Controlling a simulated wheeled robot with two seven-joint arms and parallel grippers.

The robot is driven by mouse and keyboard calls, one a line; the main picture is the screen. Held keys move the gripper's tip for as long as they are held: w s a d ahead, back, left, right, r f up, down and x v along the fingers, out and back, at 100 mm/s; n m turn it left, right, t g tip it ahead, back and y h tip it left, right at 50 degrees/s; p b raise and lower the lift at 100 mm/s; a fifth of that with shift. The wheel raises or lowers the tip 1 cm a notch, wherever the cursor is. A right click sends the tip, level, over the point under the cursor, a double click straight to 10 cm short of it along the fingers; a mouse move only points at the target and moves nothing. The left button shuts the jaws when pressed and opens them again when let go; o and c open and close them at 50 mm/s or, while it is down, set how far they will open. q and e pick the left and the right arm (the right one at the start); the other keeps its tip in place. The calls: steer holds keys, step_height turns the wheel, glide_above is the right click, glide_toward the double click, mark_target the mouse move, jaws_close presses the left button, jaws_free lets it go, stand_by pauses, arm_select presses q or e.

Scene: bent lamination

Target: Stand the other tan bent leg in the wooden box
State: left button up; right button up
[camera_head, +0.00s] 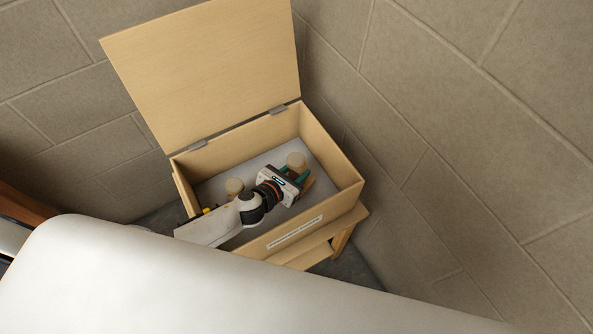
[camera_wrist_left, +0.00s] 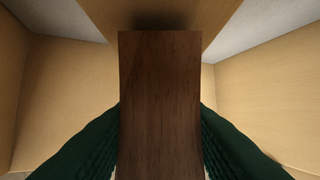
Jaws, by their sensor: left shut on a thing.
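The wooden box (camera_head: 343,197) stands open with its lid raised at the back. My left gripper (camera_head: 296,177) is inside the box, toward its right end. In the left wrist view its green fingers (camera_wrist_left: 160,135) are shut on a dark brown wooden piece (camera_wrist_left: 160,100). Its colour there does not look tan. A tan rounded piece (camera_head: 297,160) shows just behind the gripper; I cannot tell whether it is part of the held piece. A second tan rounded piece (camera_head: 234,185) is in the box's left half. Their lower parts are hidden. My right gripper is not in view.
The tilted-open lid (camera_head: 205,65) rises behind the box. The box rests on a wooden stand (camera_head: 345,235). Block walls (camera_head: 450,130) close in behind and to the right. The box's pale floor (camera_head: 262,165) shows bare between the two rounded pieces.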

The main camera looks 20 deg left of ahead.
mark_target(294, 174)
arm_select(q)
steer(key=shift+f+b, duration=0.5)
steer(key=shift+f, duration=0.05)
steer(key=o, duration=1.1)
steer(key=shift+r, duration=0.1)
steer(key=shift+r+p, duration=0.4)
steer(key=shift+p, duration=0.1)
steer(key=shift+s+a+r, duration=0.1)
steer(key=shift+s+r, duration=0.1)
steer(key=shift+r, duration=0.1)
steer(key=v, duration=0.5)
steer(key=shift+s+a, duration=0.2)
steer(key=shift+s, duration=0.2)
steer(key=shift+s+a+r, duration=0.2)
steer(key=shift+s+r, duration=0.05)
steer(key=shift+s, duration=0.2)
steer(key=shift+p, duration=0.3)
